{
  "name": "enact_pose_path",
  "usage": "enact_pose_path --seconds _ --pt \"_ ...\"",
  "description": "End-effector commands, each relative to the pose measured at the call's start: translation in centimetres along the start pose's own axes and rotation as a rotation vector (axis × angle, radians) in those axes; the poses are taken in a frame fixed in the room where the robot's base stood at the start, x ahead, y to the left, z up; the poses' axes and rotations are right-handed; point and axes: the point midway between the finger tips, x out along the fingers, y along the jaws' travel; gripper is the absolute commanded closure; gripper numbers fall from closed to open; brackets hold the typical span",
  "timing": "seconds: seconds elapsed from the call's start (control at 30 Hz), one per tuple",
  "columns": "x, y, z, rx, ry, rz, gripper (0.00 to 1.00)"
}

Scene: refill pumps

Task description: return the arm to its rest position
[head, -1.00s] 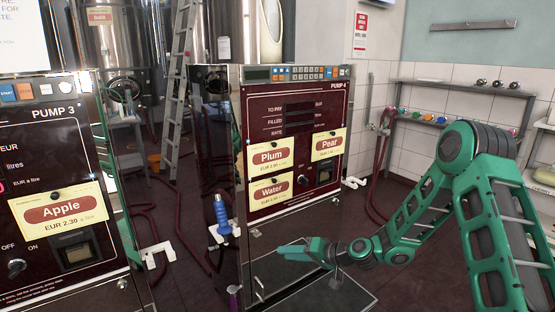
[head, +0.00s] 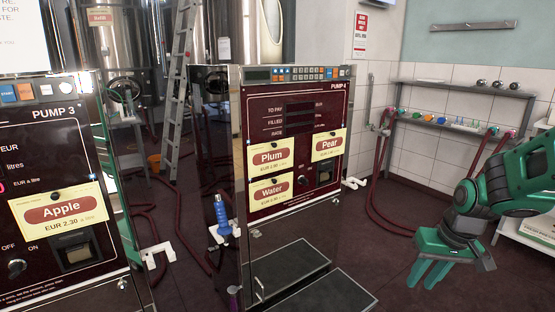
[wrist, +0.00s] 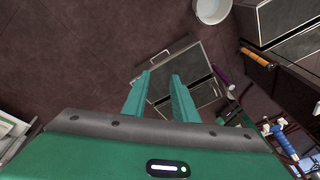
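My gripper (head: 431,272) is at the lower right in the head view, clear of the pumps, its green fingers pointing down and to the left. In the wrist view my gripper (wrist: 160,84) shows two green fingers spread apart with nothing between them. Beyond them is the dark floor and a dark flat case with a handle (wrist: 186,62). My arm (head: 515,185) is bent in at the right edge of the head view, and its upper part is out of the picture.
Pump 4 (head: 296,110) stands in the middle and Pump 3 (head: 60,130) at the left. Two dark step-like boxes (head: 290,268) lie in front of Pump 4. A blue-handled nozzle (head: 222,215) hangs at its side. Shelves (head: 465,126) line the right wall.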

Motion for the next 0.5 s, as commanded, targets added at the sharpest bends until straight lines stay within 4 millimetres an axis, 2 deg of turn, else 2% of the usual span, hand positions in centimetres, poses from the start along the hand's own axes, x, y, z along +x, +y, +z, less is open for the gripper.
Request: enact_pose_path --seconds 0.03,0.23,0.4,0.5 --pt "-1.5 1.1 1.4 0.032 -0.007 0.027 0.74" --pt "-6.1 5.2 8.4 0.193 -0.073 0.112 0.74" --pt "-8.8 7.0 14.2 0.326 -0.125 0.142 0.74" --pt "-9.7 7.5 16.6 0.383 -0.148 0.147 0.74"
